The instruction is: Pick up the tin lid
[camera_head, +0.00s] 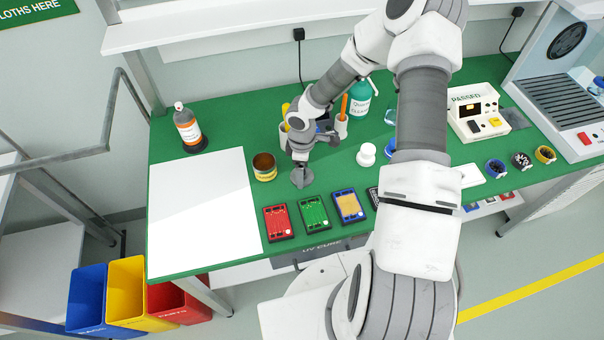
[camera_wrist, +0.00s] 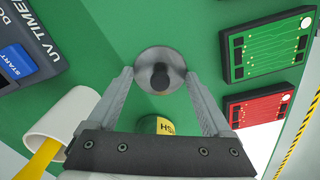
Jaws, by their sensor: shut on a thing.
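The tin lid (camera_wrist: 145,68) is a round grey metal disc with a dark knob in its middle. In the wrist view it sits between the two fingertips of my gripper (camera_wrist: 158,74), which is shut on it at its sides. In the head view my gripper (camera_head: 300,163) points down, with the grey lid (camera_head: 302,180) under it, just right of the open tin. I cannot tell whether the lid touches the mat. The tin (camera_head: 264,174) is short, with a yellow label and an open brown inside. It is partly hidden behind my gripper's body in the wrist view (camera_wrist: 155,124).
Red (camera_head: 277,221), green (camera_head: 314,212) and blue (camera_head: 349,206) boards lie in front of the lid. A white cup (camera_wrist: 65,118) stands close to my gripper.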

